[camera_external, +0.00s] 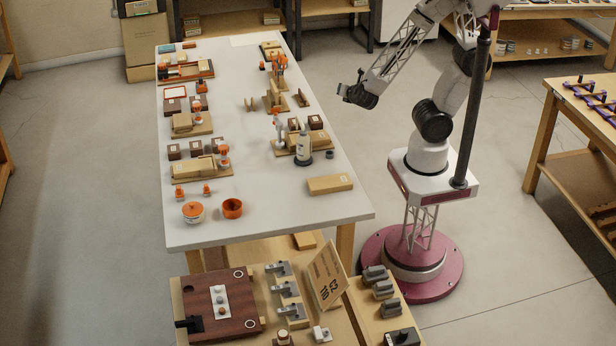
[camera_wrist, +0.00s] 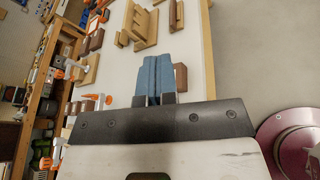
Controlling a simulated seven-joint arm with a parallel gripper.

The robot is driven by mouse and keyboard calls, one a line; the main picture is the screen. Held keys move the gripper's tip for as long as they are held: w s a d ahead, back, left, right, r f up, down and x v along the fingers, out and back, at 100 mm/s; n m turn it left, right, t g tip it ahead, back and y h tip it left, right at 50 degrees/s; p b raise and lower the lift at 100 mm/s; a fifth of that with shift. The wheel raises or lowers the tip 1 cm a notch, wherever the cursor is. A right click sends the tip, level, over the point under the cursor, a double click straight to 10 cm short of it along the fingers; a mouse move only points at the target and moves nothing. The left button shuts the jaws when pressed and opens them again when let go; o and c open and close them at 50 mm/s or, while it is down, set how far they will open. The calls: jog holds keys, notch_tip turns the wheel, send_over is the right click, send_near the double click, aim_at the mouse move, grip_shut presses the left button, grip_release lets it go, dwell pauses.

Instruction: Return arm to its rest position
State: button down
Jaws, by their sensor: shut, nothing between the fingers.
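My gripper (camera_external: 344,91) is held out above the right long edge of the white table (camera_external: 270,201), apart from everything on it. In the wrist view my gripper (camera_wrist: 154,72) shows its two blue fingers pressed together, with nothing between them. My arm rises from its base to the right of the table and bends over toward it. In the wrist view the table edge runs just right of the fingers, with wooden blocks (camera_wrist: 138,24) beyond the fingertips. No rest position is marked in either view.
A lower bench with a dark red board (camera_external: 205,322) is in front.

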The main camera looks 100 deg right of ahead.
jog(key=s+a+r+m+y, duration=0.3)
jog(key=a+r+m+y, duration=0.3)
jog(key=a+m+y, duration=0.1)
jog(key=s+a+r+m+g+y, duration=0.1)
jog(key=s+a+r+m+y, duration=0.2)
jog(key=a+r+m+y, duration=0.3)
jog(key=a+m+y, duration=0.1)
jog(key=a+m, duration=0.2)
jog(key=a, duration=0.3)
jog(key=shift+a+r, duration=0.15)
jog(key=shift+r, duration=0.1)
